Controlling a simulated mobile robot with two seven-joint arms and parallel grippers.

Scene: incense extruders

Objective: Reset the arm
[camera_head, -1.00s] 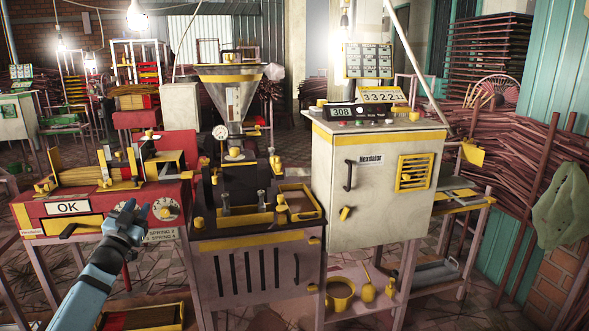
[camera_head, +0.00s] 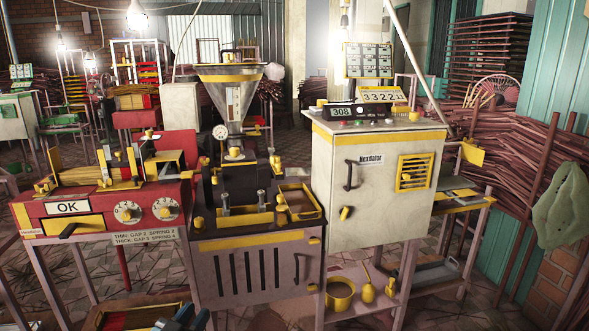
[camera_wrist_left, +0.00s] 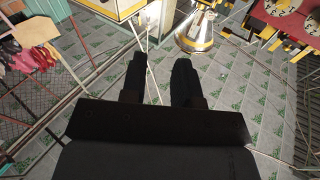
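My left gripper (camera_head: 182,318) shows only at the bottom edge of the head view, in front of the red machine (camera_head: 40,222). In the left wrist view its two dark fingers (camera_wrist_left: 160,72) stand apart with tiled floor visible between them. It is open and empty, and touches nothing that I can see. Most of my left arm is below the head picture. My right arm and gripper are not in view.
The red machine with two dials (camera_head: 146,211) stands at left. The black extruder (camera_head: 258,272) with its funnel (camera_head: 233,98) stands in the middle. A white cabinet (camera_head: 372,215) is to its right. A low tray (camera_head: 140,317) lies near my left gripper.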

